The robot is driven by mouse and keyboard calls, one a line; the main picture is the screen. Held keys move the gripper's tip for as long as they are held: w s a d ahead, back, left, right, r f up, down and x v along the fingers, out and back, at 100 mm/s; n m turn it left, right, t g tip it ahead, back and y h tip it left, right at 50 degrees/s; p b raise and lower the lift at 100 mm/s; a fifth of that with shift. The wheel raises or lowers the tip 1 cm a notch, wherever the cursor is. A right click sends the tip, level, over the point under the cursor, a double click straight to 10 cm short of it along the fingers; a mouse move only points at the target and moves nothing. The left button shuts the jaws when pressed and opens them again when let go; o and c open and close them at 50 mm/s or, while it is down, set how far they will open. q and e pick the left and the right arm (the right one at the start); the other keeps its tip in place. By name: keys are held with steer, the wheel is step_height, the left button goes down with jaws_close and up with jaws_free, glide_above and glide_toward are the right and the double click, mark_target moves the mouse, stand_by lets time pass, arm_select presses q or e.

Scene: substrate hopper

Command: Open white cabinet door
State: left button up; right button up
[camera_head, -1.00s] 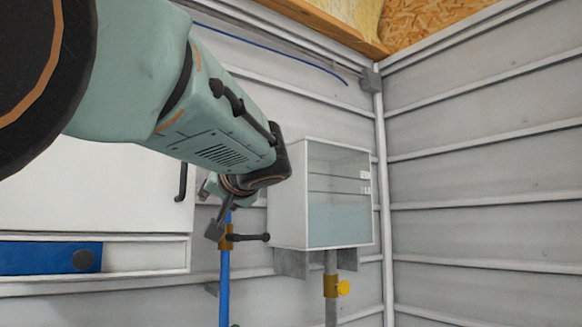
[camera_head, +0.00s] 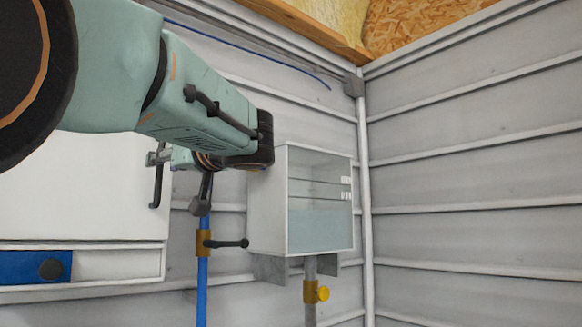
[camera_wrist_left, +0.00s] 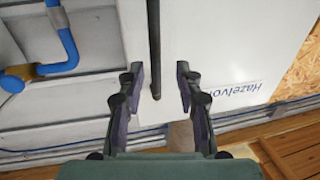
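The white cabinet (camera_head: 75,190) hangs on the wall at the left of the head view, its door shut. A black vertical bar handle (camera_head: 157,187) is at the door's right edge. My left gripper (camera_head: 177,182) is open at the handle, with one finger overlapping the handle's upper part in the head view. In the left wrist view, the handle (camera_wrist_left: 154,45) runs between the two spread fingers of my left gripper (camera_wrist_left: 160,80), with gaps on both sides. The cabinet front (camera_wrist_left: 215,45) shows partly cut-off lettering there. My right gripper is not in view.
A glass-fronted box (camera_head: 318,205) is mounted right of the cabinet, close to my left wrist. A blue pipe (camera_head: 202,285) with a black-levered brass valve (camera_head: 203,243) runs below the gripper. A yellow-knobbed valve (camera_head: 315,292) is under the box.

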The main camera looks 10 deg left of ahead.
mark_target(162, 166)
arm_select(q)
steer(key=x, duration=0.2)
steer(key=p+x, duration=0.1)
steer(key=x, duration=0.1)
steer(key=shift+w, duration=0.5)
steer(key=shift+a+f, duration=0.1)
steer(key=shift+a, duration=0.15)
steer(key=shift+s+d, duration=0.35)
steer(key=shift+c, duration=1.1)
steer(key=shift+w+a, duration=0.2)
steer(key=shift+w, duration=0.15)
steer(key=c, duration=0.4)
steer(key=shift+s+d, duration=0.1)
steer(key=shift+s, duration=0.1)
jaws_close()
steer(key=shift+w, duration=0.1)
